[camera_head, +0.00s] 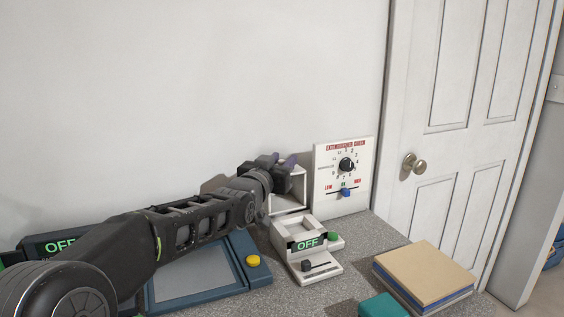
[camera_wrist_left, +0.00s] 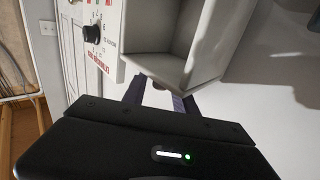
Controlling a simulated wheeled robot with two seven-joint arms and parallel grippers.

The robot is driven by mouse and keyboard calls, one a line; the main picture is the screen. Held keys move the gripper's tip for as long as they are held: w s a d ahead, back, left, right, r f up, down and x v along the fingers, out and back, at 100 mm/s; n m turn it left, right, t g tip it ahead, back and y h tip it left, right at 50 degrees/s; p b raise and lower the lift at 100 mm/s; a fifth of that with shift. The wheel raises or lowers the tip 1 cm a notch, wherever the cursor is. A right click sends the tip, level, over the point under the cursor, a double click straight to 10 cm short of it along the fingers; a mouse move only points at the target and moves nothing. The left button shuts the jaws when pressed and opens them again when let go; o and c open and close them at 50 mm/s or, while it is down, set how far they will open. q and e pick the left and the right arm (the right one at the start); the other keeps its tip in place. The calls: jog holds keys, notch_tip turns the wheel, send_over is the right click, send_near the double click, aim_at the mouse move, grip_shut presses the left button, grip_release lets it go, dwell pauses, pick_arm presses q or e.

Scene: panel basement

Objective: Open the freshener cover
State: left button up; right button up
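A white box-shaped housing (camera_head: 289,201), which I take to be the freshener, stands against the wall behind my left gripper (camera_head: 283,164). In the left wrist view the housing (camera_wrist_left: 205,70) shows a hollow, open-sided inside with pale grey walls. A small brownish piece (camera_wrist_left: 159,86) shows at its lower edge, between the fingers. My left gripper's two dark purplish fingers (camera_wrist_left: 162,97) are apart, with a pale gap between them, close to that edge. I cannot tell whether they touch it. The arm and gripper hide the housing's upper left in the head view. My right gripper is not in view.
An extinguisher check panel (camera_head: 328,188) stands just right of the housing. A white device reading OFF (camera_head: 296,231) sits in front. A blue-framed panel (camera_head: 246,250) lies below my arm. Stacked books (camera_head: 424,270) and a teal object (camera_head: 383,306) lie front right; a door (camera_head: 455,120) stands behind.

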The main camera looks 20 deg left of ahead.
pick_arm(q)
grip_shut()
dwell(1.2)
